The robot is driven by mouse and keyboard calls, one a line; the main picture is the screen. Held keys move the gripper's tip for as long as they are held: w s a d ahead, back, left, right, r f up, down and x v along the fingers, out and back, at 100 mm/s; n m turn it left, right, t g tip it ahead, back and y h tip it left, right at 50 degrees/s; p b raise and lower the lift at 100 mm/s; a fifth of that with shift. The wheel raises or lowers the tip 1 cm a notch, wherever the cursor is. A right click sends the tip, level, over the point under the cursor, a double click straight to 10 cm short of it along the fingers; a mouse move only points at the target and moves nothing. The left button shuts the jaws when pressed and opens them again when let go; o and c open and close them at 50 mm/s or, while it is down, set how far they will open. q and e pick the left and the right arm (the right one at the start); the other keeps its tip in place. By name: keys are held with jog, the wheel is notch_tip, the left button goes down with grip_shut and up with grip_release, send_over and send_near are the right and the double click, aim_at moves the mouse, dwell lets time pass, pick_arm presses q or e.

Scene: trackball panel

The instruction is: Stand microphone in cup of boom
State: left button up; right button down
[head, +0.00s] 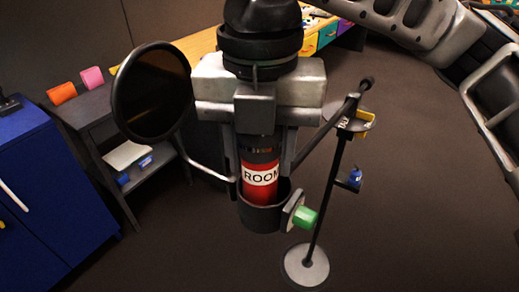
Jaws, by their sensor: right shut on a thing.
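The microphone (260,178) is a red upright cylinder with a dark top and a white band with black lettering. My right gripper (260,157) comes down from above, its fingers on either side of the upper microphone. The boom's dark grey cup (262,217) is around the microphone's lower end. Whether the microphone touches the cup's floor is hidden. The boom (328,136) is a dark arm on a thin pole with a round grey base (306,265). A round black pop filter (152,92) on a grey arm stands left of the gripper. My left gripper is out of view.
A green knob (305,218) sticks out right of the cup. A blue cabinet (50,205) and a grey shelf (95,125) with orange and pink rolls stand at the left. A wooden desk (200,45) is behind. Floor at the right is clear.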

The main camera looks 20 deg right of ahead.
jog(key=shift+s, duration=0.15)
jog(key=shift+f, duration=0.35)
jog(key=c, duration=1.2)
grip_release()
jog(key=o, duration=0.4)
jog(key=shift+a, duration=0.1)
pick_arm(q)
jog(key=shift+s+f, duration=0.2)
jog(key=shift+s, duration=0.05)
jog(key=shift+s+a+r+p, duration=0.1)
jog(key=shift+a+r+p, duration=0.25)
jog(key=shift+p, duration=0.5)
pick_arm(e)
notch_tip(320, 180, up, 13)
